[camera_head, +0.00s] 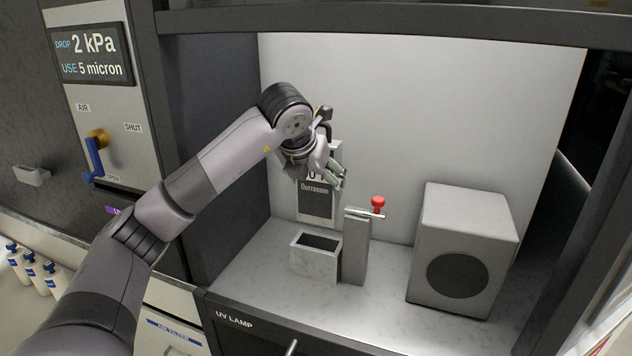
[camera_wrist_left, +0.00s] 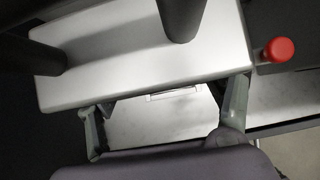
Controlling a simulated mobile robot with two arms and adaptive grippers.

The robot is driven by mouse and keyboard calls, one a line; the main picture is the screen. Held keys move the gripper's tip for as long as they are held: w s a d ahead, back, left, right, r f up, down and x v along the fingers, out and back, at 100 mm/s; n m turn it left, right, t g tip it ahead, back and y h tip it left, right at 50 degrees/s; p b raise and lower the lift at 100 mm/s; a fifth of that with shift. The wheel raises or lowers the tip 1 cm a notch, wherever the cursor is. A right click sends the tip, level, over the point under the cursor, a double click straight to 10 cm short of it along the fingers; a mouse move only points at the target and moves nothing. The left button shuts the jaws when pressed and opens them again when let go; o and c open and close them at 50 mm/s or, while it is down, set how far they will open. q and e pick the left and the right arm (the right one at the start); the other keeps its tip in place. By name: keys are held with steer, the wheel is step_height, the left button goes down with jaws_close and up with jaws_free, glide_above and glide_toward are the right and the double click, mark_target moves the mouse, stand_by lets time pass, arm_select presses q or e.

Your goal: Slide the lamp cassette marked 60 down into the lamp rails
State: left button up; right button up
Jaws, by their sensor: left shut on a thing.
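The lamp cassette (camera_head: 317,203) is a pale upright panel with a dark window and small lettering. Its number is mostly covered by my gripper; only a "0" shows. My left gripper (camera_head: 330,172) is shut on its upper part. In the left wrist view, a pale slab (camera_wrist_left: 140,60) lies by the fingers (camera_wrist_left: 165,120). In the head view, a white open-topped box (camera_head: 315,264) with a dark opening, apparently the lamp rails' housing, stands just below the cassette. I cannot tell whether they touch. My right gripper is not in view.
A post (camera_head: 355,245) with a red knob (camera_head: 378,203) stands right beside the white box; the knob also shows in the left wrist view (camera_wrist_left: 279,49). A pale cabinet with a round dark front (camera_head: 463,250) stands farther right. The bay floor (camera_head: 385,285) between is clear.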

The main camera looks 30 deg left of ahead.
mark_target(315, 209)
arm_select(q)
steer(key=shift+f+b, duration=0.6)
steer(key=shift+f, duration=0.2)
step_height(315, 209, down, 3)
steer(key=shift+b, duration=1.2)
steer(key=shift+f, duration=0.2)
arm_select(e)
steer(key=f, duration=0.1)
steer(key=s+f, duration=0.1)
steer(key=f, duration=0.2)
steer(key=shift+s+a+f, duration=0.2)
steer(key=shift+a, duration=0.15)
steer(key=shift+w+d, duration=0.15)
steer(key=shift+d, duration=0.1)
arm_select(q)
steer(key=shift+b, duration=0.3)
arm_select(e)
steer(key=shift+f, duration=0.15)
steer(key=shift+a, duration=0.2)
arm_select(q)
steer(key=shift+s+f+b, duration=0.1)
steer(key=shift+f+b, duration=0.95)
steer(key=shift+f, duration=0.15)
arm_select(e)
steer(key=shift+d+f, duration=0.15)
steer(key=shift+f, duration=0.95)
